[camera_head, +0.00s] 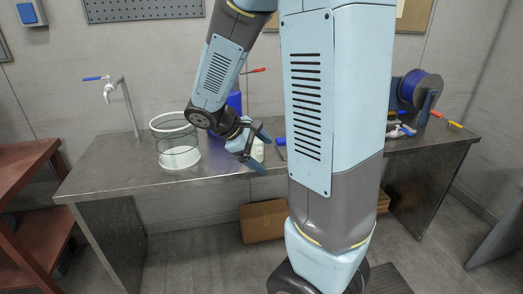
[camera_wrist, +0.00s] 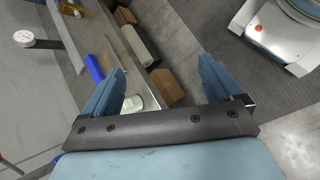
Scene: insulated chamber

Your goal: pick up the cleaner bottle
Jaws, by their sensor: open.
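A pale bottle (camera_head: 258,151), which looks like the cleaner bottle, stands near the front edge of the metal bench (camera_head: 215,172), partly hidden by my gripper (camera_head: 265,153). My gripper is open, with its blue fingers at either side of the bottle in the head view. In the wrist view, a white and green round top (camera_wrist: 133,103) shows between the fingers of my gripper (camera_wrist: 162,70). It is close to the inner side of the left finger, which hides part of it. I cannot tell whether they touch.
A wire-mesh basket (camera_head: 176,146) and a tap (camera_head: 122,95) are on the bench's left. A blue container (camera_head: 234,101) is behind my arm. A blue cable reel (camera_head: 420,89) is at the right end. A cardboard box (camera_head: 262,221) sits on the floor below.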

